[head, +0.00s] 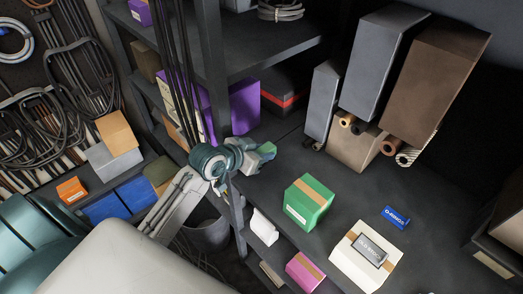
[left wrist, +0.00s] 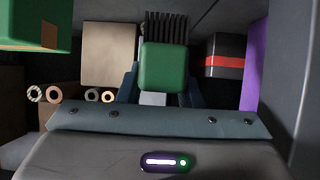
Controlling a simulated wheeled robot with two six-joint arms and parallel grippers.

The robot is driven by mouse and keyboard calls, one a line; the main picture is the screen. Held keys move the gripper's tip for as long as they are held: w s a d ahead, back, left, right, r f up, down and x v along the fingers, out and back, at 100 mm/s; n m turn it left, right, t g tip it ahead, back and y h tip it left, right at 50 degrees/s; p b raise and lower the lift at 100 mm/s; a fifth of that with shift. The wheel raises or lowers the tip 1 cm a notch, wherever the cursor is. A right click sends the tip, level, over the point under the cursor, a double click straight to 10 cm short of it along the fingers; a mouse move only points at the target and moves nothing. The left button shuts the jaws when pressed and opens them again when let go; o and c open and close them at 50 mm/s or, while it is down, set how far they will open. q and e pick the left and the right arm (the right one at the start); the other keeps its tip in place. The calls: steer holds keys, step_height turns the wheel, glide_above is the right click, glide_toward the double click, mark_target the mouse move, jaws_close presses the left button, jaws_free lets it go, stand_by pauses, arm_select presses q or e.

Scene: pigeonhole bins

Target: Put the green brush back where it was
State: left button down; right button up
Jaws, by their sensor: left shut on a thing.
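The green brush (left wrist: 164,68) has a green block-like body and a row of black bristles at its far end in the left wrist view. It sits between the two fingers of my left gripper (left wrist: 165,88), which is shut on it. In the head view my left gripper (head: 254,158) is beside the dark shelf post, above the left edge of the grey shelf board. Only a small green part of the brush (head: 267,147) shows there. My right gripper is not in view.
On the board stand a green taped box (head: 308,203), a white box (head: 352,268) and a blue box (head: 396,217). Tall grey and brown boxes and rolls are behind. A red-striped black box (head: 284,101) is at the back. The shelf post (head: 214,75) is close to my left arm.

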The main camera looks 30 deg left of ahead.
arm_select(q)
steer(key=shift+s+r+p, duration=0.15)
steer(key=shift+r+p, duration=0.05)
steer(key=shift+p, duration=0.2)
steer(key=shift+f+b, duration=0.55)
steer(key=shift+f, duration=0.3)
step_height(320, 180, down, 5)
steer(key=b, duration=0.3)
steer(key=shift+f+b, duration=0.4)
steer(key=shift+f, duration=0.4)
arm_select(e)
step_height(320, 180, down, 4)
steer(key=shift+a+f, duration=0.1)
arm_select(q)
steer(key=shift+f, duration=0.1)
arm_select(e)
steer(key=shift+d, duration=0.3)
arm_select(q)
steer(key=shift+f, duration=0.25)
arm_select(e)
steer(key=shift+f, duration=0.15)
